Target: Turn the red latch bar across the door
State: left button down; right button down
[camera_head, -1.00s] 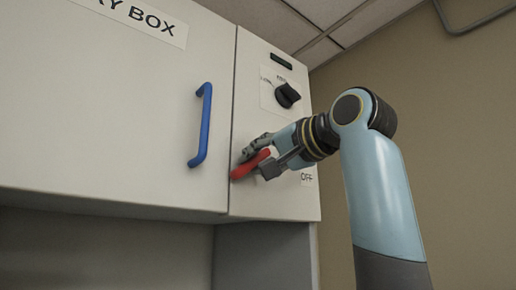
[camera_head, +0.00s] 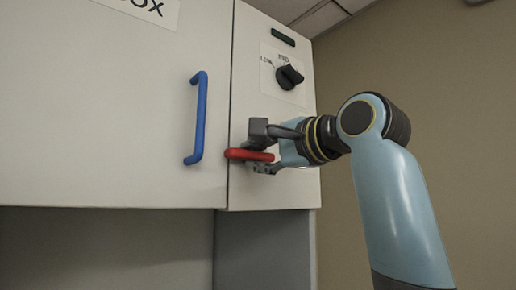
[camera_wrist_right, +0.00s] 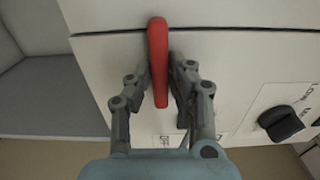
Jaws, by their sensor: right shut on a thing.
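The red latch bar (camera_head: 249,154) lies nearly level on the narrow right panel of the white box, and its left end reaches the seam beside the door (camera_head: 120,100). My right gripper (camera_head: 265,150) is shut on the bar. In the right wrist view the red bar (camera_wrist_right: 158,60) runs between both fingers of the gripper (camera_wrist_right: 160,78), and its far end crosses the panel seam. The fingers hide part of the bar and its pivot in the head view. My left gripper is in neither view now.
A blue handle (camera_head: 198,118) stands out from the door left of the bar. A black knob (camera_head: 289,77) sits on the panel above my gripper; it also shows in the right wrist view (camera_wrist_right: 281,124). Open space lies below the box.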

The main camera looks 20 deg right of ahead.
dwell(0.5)
jog(key=c, duration=1.2)
grip_release()
jog(key=shift+c, duration=0.2)
jog(key=shift+s+d, duration=0.1)
jog(key=v, duration=0.7)
jog(key=shift+s, duration=0.1)
